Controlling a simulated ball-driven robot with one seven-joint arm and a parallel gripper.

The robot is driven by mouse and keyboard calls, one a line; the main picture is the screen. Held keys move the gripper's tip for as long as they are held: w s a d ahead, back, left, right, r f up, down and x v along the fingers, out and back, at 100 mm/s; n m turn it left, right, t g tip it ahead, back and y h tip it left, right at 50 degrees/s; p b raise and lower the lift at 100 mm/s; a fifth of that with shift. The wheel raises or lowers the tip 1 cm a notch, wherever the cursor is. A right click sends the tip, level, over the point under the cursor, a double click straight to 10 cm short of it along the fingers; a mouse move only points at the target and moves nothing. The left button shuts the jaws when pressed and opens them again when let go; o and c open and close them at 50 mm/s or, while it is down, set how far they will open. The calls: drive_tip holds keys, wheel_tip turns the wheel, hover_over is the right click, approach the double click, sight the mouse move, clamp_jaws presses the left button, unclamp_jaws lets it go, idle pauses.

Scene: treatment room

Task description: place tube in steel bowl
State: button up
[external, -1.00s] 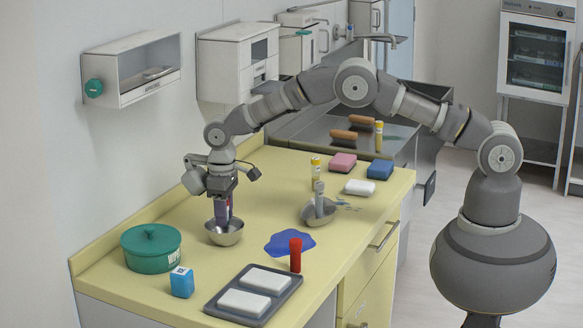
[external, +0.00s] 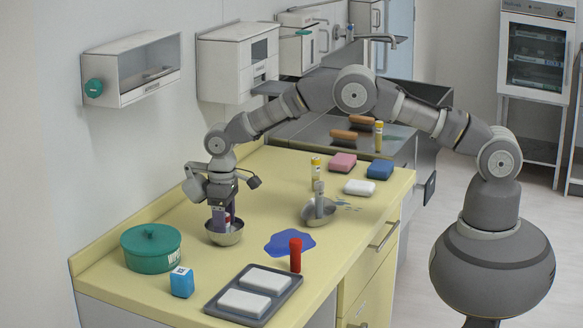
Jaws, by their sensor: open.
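A small steel bowl (external: 224,238) stands on the yellow counter, left of its middle. My gripper (external: 222,218) points down over this bowl, with its fingertips at or just inside the rim. The jaws are open. A small purple, white and reddish tube (external: 229,217) shows between or beside the fingers, its lower end hidden by the bowl's rim. I cannot tell whether it touches the bowl's bottom.
A green lidded pot (external: 150,248) and a blue box (external: 181,282) stand left of the bowl. A grey tray (external: 252,296) with white blocks, a red cylinder (external: 296,254) and a blue patch (external: 290,242) lie in front. A second steel vessel (external: 318,210) is to the right.

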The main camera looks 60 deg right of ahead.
wheel_tip(320, 180, up, 7)
drive_tip(key=p, duration=0.4)
drive_tip(key=shift+r+p, duration=0.1)
drive_tip(key=shift+p, duration=0.2)
